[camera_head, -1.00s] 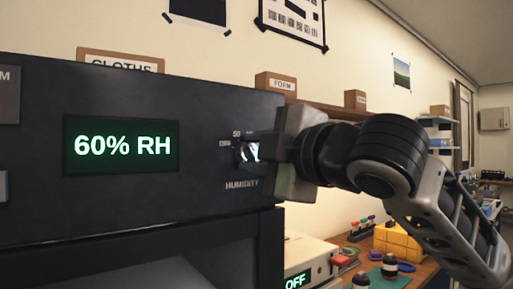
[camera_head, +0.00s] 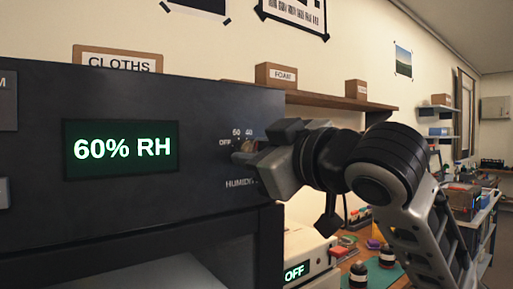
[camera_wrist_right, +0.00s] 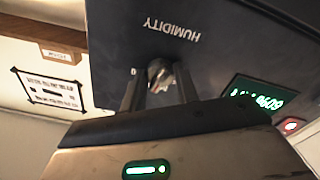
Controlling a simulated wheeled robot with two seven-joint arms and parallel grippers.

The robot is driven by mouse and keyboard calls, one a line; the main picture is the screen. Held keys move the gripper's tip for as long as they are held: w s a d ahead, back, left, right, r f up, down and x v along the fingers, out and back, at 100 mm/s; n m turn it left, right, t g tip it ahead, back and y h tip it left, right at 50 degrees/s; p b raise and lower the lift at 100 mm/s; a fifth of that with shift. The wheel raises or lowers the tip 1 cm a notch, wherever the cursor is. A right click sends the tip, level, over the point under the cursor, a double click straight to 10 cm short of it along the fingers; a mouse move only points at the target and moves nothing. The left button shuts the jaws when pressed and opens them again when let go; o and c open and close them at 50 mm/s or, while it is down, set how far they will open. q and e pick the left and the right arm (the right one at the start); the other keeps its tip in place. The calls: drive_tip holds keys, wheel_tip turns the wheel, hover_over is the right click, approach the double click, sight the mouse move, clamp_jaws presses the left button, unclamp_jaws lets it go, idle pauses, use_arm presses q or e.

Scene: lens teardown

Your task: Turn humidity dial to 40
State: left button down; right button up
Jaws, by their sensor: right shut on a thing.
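The humidity dial (camera_head: 246,147) is a small knob at the right end of the dark cabinet front, above the word HUMIDITY. Marks for OFF and 40 show around it, with another number between them too small to read surely. The green display (camera_head: 121,148) reads 60% RH. My right gripper (camera_head: 250,159) is shut on the dial, coming from the right and tilted, and hides part of it. In the right wrist view the dial (camera_wrist_right: 159,75) sits between the two fingers (camera_wrist_right: 158,92). My left gripper is not in view.
A light-coloured device with an OFF display (camera_head: 297,271) stands below right of the cabinet. Dark jars (camera_head: 359,272) stand on a green mat beside it. A wooden shelf (camera_head: 330,100) with boxes runs along the wall behind my right arm.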

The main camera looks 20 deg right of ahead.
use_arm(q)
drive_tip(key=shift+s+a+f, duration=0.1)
use_arm(e)
drive_tip(key=shift+m, duration=0.6)
drive_tip(key=o, duration=1)
drive_tip(key=shift+c, duration=0.2)
drive_tip(key=shift+s, duration=0.1)
drive_tip(key=shift+s+d, duration=0.1)
drive_tip(key=shift+s, duration=0.1)
use_arm(q)
drive_tip(key=b, duration=0.1)
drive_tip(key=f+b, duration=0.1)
drive_tip(key=b, duration=0.1)
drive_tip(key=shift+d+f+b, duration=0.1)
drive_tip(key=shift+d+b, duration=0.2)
use_arm(e)
drive_tip(key=v, duration=1.5)
drive_tip(key=shift+s, duration=0.2)
